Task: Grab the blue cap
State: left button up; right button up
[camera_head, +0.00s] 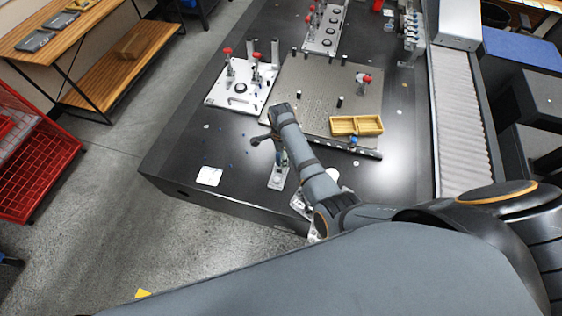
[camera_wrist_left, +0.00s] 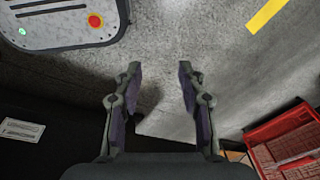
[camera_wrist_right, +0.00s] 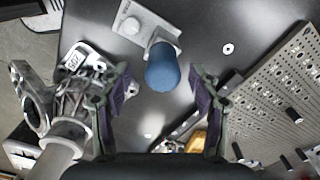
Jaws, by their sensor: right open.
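The blue cap (camera_wrist_right: 162,68) is a rounded blue cylinder on a pale metal bracket (camera_wrist_right: 142,26) in the right wrist view. My right gripper (camera_wrist_right: 163,84) is open, and the cap appears between its two fingertips. I cannot tell how far beyond the tips it lies, and I see no contact. In the head view my right arm reaches over the dark table and largely hides this gripper and the cap. My left gripper (camera_wrist_left: 163,76) is open and empty above the grey floor, away from the table.
In the right wrist view, metal parts (camera_wrist_right: 65,110) stand close left of the right gripper, and a perforated plate (camera_wrist_right: 272,92) lies right. The head view shows a yellow tray (camera_head: 343,130), a fixture plate (camera_head: 240,88) and a red crate (camera_head: 35,165). The table's front-left corner is mostly clear.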

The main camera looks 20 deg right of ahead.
pick_arm(q)
jog(key=s+f+b, duration=0.1)
jog(key=s+f, duration=0.2)
jog(key=s, duration=0.1)
pick_arm(e)
notch_tip(320, 180, down, 3)
jog(key=shift+w+a+r, duration=0.1)
jog(key=shift+r, duration=0.1)
jog(key=shift+w+r, duration=0.1)
jog(key=shift+r, duration=0.1)
jog(key=c, duration=0.4)
jog(key=shift+c, duration=2.5)
jog(key=shift+r, duration=0.1)
notch_tip(320, 180, up, 10)
jog(key=p, duration=1.1)
pick_arm(q)
notch_tip(320, 180, up, 12)
jog(key=w, duration=0.2)
jog(key=shift+w+f, duration=0.2)
jog(key=shift+f, duration=0.05)
